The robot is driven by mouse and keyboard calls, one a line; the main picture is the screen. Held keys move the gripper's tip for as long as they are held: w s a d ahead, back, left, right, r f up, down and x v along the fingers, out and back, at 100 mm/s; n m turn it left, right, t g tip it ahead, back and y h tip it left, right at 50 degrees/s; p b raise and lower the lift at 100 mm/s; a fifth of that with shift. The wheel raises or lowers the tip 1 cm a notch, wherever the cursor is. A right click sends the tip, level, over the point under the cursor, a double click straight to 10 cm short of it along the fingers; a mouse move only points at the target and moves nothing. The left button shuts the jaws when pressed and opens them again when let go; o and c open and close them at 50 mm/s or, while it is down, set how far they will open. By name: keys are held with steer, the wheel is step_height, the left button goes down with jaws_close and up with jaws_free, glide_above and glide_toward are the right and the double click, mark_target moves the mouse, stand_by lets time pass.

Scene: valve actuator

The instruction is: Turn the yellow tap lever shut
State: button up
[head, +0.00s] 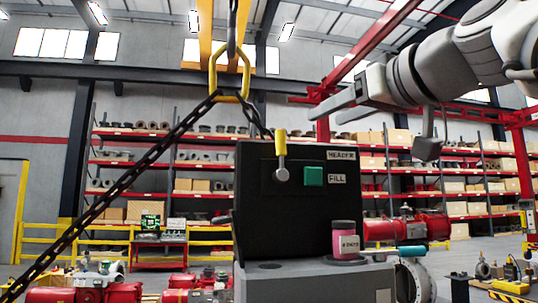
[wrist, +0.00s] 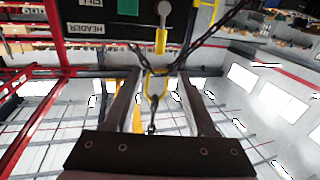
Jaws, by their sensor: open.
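The yellow tap lever (head: 281,143) stands upright on the front of a black panel (head: 310,215), with its grey pivot at the lower end. In the wrist view, which is upside down, the lever (wrist: 161,41) shows at the top, beyond the fingertips and roughly midway between them. My gripper (head: 325,115) is in the upper right of the head view, above and to the right of the lever, with its fingers pointing left.
A green button (head: 313,176) sits right of the lever, beside HEADER and FILL labels. A pink jar (head: 345,241) stands at the panel's lower right. A yellow hook (head: 230,75) with dark chains (head: 120,190) hangs above and left. Red shelving (head: 190,165) stands behind.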

mark_target(283, 136)
steer(key=p+x, duration=0.5)
steer(key=x, duration=1.2)
steer(key=shift+w+a+r, duration=0.1)
steer(key=shift+w+a, duration=0.05)
steer(key=shift+a, duration=0.05)
jaws_close()
stand_by(0.8)
